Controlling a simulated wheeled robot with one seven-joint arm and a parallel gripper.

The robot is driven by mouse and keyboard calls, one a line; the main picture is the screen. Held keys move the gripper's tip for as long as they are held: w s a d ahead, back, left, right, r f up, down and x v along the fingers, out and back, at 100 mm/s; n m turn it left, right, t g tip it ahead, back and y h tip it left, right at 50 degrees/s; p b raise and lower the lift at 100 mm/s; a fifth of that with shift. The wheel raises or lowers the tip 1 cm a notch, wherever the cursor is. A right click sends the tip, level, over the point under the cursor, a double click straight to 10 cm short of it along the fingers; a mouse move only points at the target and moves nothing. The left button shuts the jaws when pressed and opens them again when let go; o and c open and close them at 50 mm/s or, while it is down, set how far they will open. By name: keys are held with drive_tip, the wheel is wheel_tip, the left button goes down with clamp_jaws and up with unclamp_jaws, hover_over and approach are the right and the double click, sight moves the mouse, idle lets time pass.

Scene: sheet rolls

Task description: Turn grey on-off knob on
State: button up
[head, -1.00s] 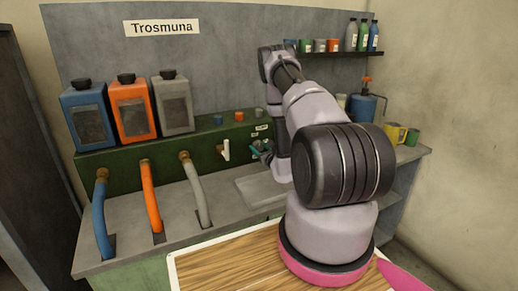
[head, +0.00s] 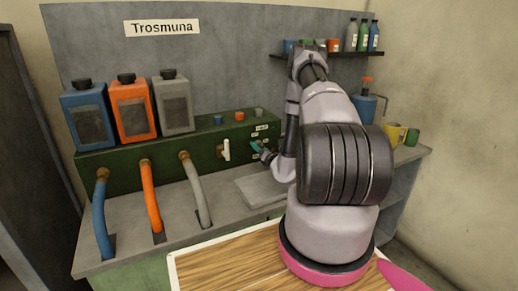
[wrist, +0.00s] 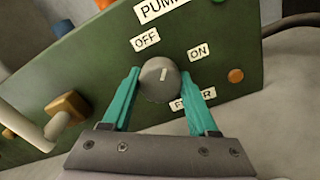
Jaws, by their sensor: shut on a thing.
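The grey on-off knob (wrist: 160,79) sits on the green panel (wrist: 95,72) in the wrist view. In the head view my gripper (head: 258,147) is at the right part of the green panel, and the knob itself is hard to make out there.
A white lever (head: 226,149) stands left of my gripper, and an orange button (wrist: 235,76) is right of the knob. Blue, orange and grey hoses (head: 195,190) run down to the counter. A shallow grey tray (head: 262,186) lies below the panel.

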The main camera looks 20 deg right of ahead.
drive_tip(key=m, duration=0.5)
drive_tip(key=shift+m, duration=0.4)
drive_tip(key=m, duration=0.4)
drive_tip(key=shift+m, duration=0.3)
drive_tip(key=o, duration=1.4)
drive_tip(key=shift+c, duration=0.2)
drive_tip(key=shift+s, duration=0.1)
drive_tip(key=s, duration=1)
drive_tip(key=shift+s+d, duration=0.15)
drive_tip(key=shift+s, duration=0.2)
